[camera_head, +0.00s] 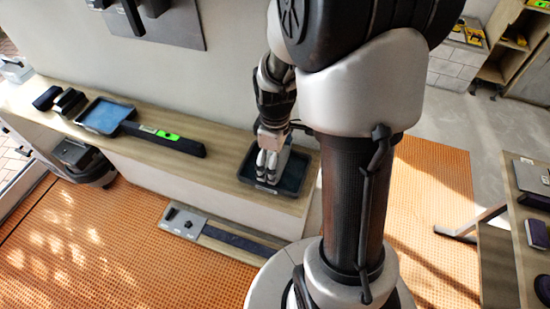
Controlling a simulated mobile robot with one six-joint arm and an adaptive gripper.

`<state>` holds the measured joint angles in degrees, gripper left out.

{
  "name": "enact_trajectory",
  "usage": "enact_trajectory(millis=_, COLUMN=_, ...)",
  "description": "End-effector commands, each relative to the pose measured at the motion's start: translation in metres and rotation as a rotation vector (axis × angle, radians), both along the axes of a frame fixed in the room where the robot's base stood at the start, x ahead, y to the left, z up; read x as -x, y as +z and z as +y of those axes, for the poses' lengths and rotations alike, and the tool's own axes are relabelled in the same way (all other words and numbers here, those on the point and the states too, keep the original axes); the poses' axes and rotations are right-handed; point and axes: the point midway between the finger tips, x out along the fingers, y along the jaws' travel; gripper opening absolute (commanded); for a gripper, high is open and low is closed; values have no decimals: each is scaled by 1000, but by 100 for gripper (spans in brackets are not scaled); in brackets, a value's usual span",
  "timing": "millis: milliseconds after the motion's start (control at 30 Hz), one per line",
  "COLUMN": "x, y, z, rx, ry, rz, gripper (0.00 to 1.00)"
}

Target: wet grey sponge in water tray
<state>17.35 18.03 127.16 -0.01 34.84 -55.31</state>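My gripper (267,176) points down into a dark, shallow tray (302,185) at the right end of the long wooden counter. The tray's inside is dark blue-grey, and I cannot tell whether it is water. The two pale fingers are close together near the tray floor. A light grey shape shows beside and behind the fingers, but I cannot tell whether it is the grey sponge or part of my gripper. No sponge can be made out clearly. Whether the fingers hold anything is too small to tell.
A second tray with a blue inside (104,116) stands at the counter's left. A black bar level (164,138) with green marks lies between the trays. Dark blocks (69,102) sit further left. A low board (233,240) lies on the orange floor. My arm hides much of the centre right.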

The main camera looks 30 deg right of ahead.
Motion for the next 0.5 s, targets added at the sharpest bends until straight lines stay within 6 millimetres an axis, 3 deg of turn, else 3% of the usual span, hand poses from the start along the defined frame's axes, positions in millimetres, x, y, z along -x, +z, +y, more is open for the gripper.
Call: enact_trajectory(millis=500, x=0, y=-4, z=0, rx=0, ry=0, rz=0, gripper=72)
